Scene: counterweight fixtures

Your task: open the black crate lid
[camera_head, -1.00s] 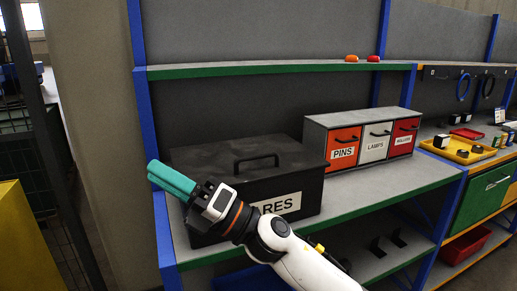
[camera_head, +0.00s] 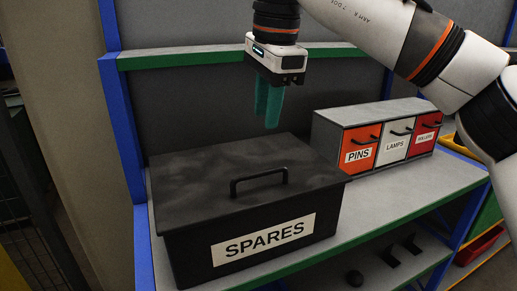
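The black crate (camera_head: 190,255) stands on the grey shelf and bears a white SPARES label. Its black lid (camera_head: 200,182) lies flat on top, closed. My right gripper (camera_head: 269,122) has teal fingers pointing down. It is above the lid and handle, apart from both, with nothing seen in it. Its fingers overlap in this view, so their opening is unclear. My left gripper is not in view.
A grey drawer unit (camera_head: 330,132) with PINS, LAMPS and another drawer stands right of the crate. A green-edged upper shelf (camera_head: 170,58) runs behind my gripper. A blue post (camera_head: 122,130) stands at the left. The shelf front (camera_head: 400,205) at right is clear.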

